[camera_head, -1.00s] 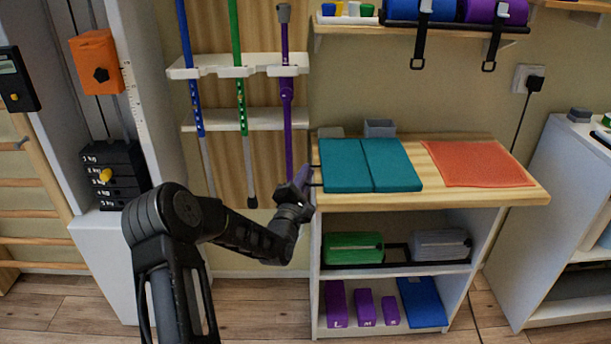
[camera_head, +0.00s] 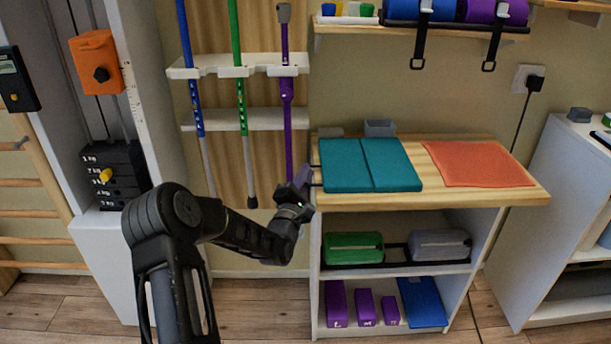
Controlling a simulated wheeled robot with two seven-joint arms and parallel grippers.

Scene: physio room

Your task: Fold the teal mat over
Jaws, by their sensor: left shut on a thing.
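The teal mat (camera_head: 392,165) lies flat and open on the left part of the wooden table top, with a crease line running front to back between its two halves. My left gripper (camera_head: 314,178) is at the table's left edge, at the mat's left side. Its two thin fingers point right toward that side, and it is shut on the mat's left edge. The exact contact at the fingertips is small and hard to see. My right gripper is not in view.
An orange cloth (camera_head: 478,163) lies flat to the right of the mat. A small grey box (camera_head: 379,128) stands behind the mat. Poles hang in a white rack (camera_head: 240,72) behind my left arm.

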